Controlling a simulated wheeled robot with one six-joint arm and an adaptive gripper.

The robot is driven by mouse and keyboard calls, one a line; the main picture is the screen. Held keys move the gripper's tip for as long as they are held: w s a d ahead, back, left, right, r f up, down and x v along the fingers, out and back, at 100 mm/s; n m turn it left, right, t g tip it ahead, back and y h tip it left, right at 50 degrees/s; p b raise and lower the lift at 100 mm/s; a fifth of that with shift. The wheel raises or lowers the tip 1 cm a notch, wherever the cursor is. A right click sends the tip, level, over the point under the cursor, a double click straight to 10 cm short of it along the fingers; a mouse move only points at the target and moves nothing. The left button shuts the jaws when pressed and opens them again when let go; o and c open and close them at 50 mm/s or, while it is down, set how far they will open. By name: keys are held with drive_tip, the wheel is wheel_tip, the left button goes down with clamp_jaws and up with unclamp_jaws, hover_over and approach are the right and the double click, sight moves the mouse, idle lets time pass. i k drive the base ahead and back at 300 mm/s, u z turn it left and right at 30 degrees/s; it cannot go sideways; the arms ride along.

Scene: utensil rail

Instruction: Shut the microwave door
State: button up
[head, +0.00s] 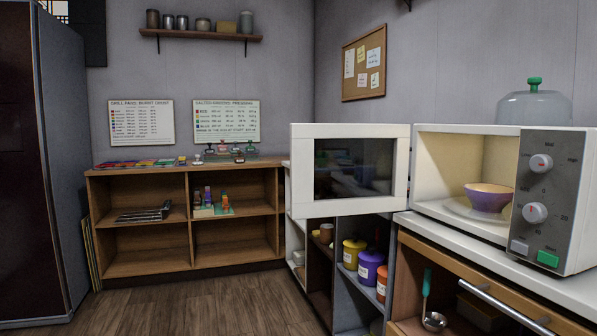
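The microwave (558,203) stands on the white counter at the right. Its door (299,172) is wide open, swung out to the left of the cavity, with a dark window (352,166) in a cream frame. A purple and yellow bowl (489,198) sits on the plate inside the microwave. The control panel has two dials and a green button (548,258). My gripper is not in view.
The counter (480,262) has a drawer with a metal bar handle below it. Open shelves with coloured canisters (370,266) lie under the door. A low wooden shelf unit (146,263) stands at the back. The wooden floor at centre left is clear.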

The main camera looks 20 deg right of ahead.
sight(337, 169)
drive_tip(key=u, duration=0.55)
drive_tip(key=i, duration=2.55)
drive_tip(key=z, duration=3.9)
drive_tip(key=k, duration=1.25)
drive_tip(key=u, duration=0.3)
